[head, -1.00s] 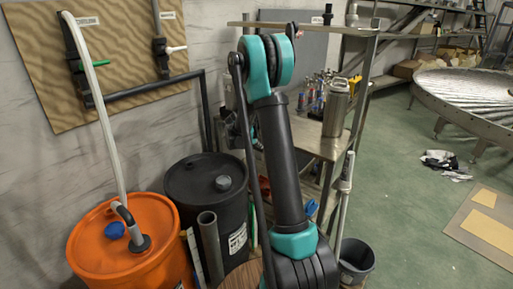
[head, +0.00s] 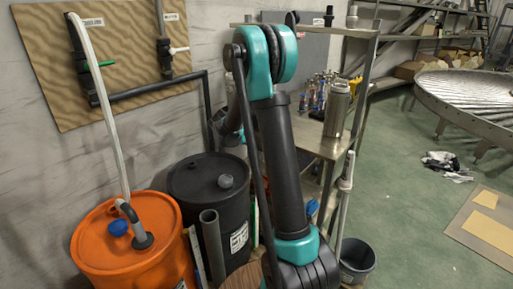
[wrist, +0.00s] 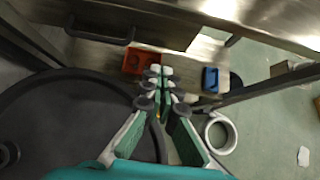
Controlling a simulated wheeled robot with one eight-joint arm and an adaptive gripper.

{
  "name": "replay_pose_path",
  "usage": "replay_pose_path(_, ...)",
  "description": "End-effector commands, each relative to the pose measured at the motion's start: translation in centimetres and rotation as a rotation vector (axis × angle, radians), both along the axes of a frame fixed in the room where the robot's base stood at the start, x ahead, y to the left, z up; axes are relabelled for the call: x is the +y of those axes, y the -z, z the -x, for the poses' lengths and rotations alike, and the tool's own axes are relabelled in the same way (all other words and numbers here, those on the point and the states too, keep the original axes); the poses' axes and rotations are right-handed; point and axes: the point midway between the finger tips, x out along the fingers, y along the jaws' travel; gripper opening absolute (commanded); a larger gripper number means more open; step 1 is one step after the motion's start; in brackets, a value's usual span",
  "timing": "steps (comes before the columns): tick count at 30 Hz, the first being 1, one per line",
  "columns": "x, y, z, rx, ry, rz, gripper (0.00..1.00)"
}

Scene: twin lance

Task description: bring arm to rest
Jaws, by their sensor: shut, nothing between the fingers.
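My gripper (wrist: 161,98) shows in the wrist view with its green-padded fingers together at the tips and nothing between them. It points over the edge of a dark round drum lid (wrist: 60,125), apart from the shelf beyond. In the head view my black and teal arm stands raised and bent in front of the metal shelf. The gripper is mostly hidden behind the arm there, and only grey wrist parts show to the left of it.
An orange drum (head: 95,240) with a hose and a black drum (head: 205,190) stand at left below a wall board (head: 110,30). A metal shelf (head: 325,148) holds a steel canister (head: 337,108). A bucket (head: 356,260) stands at right.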

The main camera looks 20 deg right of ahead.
Motion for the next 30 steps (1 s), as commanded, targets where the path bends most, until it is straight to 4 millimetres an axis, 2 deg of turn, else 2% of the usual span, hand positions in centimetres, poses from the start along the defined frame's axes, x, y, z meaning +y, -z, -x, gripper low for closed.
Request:
replay_pose_path(6,2.1,-2.4,1.4,0.001,-0.001,-0.001,0.00)
replay_pose_path(11,2.6,-3.2,2.1,-0.002,0.006,-0.008,0.00)
replay_pose_path(14,2.5,-3.3,3.5,-0.035,0.057,-0.059,0.00)
replay_pose_path(17,2.1,-3.3,6.4,-0.106,0.175,-0.170,0.00)
replay_pose_path(23,2.0,-2.4,14.8,-0.292,0.547,-0.490,0.00)
replay_pose_path(30,3.2,-0.3,25.1,-0.476,1.063,-0.849,0.00)
